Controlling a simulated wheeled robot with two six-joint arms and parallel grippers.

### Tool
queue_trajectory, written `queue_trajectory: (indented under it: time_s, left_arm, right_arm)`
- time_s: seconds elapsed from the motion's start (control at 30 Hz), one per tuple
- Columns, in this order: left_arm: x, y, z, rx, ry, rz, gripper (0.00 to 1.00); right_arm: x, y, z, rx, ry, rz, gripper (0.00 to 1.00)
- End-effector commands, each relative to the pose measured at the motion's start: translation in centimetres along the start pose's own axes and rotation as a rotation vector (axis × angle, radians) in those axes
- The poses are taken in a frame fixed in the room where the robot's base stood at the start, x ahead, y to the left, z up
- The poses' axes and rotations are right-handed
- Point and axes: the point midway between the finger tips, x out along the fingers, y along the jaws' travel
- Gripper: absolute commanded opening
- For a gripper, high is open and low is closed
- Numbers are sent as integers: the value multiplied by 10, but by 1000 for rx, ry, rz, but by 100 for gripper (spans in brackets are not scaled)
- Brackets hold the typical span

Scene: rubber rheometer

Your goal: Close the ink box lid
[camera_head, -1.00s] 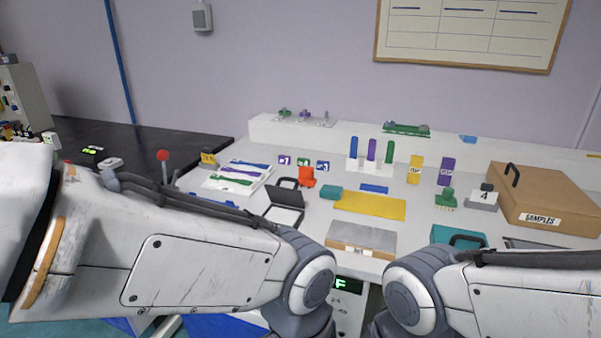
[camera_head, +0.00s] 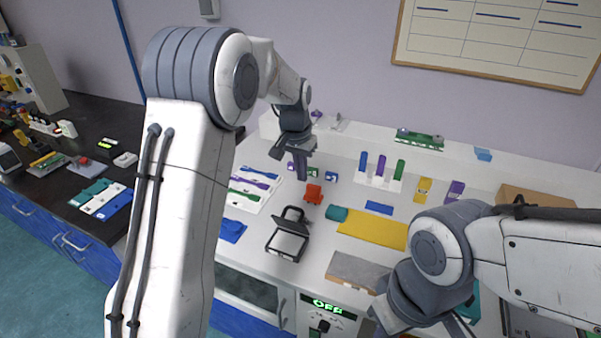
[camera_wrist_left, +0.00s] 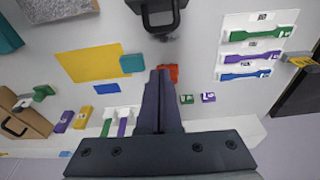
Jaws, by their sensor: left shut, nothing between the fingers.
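The ink box (camera_head: 285,246) looks to be the small black box with a pale inside, on the white bench. Its dark lid (camera_head: 291,226) stands open, tilted up at the far side, with a handle on top. Part of the lid with its handle also shows at the top of the left wrist view (camera_wrist_left: 157,14). My left gripper (camera_head: 301,174) is shut and empty, above the bench beyond the box and apart from it. Its closed fingers show in the left wrist view (camera_wrist_left: 161,75). My right gripper is cut off at the bottom edge of the head view, its fingertips hidden.
A red-orange item (camera_head: 313,194) stands just beyond the box, with a teal block (camera_head: 336,213) and yellow mat (camera_head: 372,231) to the right. A white tray of colored strips (camera_head: 254,186) is left. Colored upright holders (camera_head: 380,172) stand farther back.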

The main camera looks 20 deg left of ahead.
Motion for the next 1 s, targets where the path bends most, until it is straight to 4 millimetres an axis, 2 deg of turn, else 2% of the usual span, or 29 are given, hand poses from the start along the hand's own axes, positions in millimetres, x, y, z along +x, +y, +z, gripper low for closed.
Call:
queue_trajectory:
  time_s: [0.03,0.1,0.27,0.67,0.73,1.0]
  left_arm:
    - [-3,-8,-5,-9,1,-3,0]
    - [0,-12,-8,-13,2,-6,0]
    - [17,-12,-8,-12,0,-5,0]
    - [100,-11,-8,-11,-1,-5,0]
    - [93,-12,1,-13,4,-6,0]
    - [86,-12,26,-14,4,-6,0]
  right_arm:
    - [-7,0,0,0,-1,0,0]
    - [-8,-1,0,0,-1,0,0]
    - [-9,-1,0,0,0,0,0]
    - [-27,-2,-1,0,0,0,0]
    - [-32,-2,-2,0,0,0,0]
    - [-40,-3,-2,0,0,0,0]
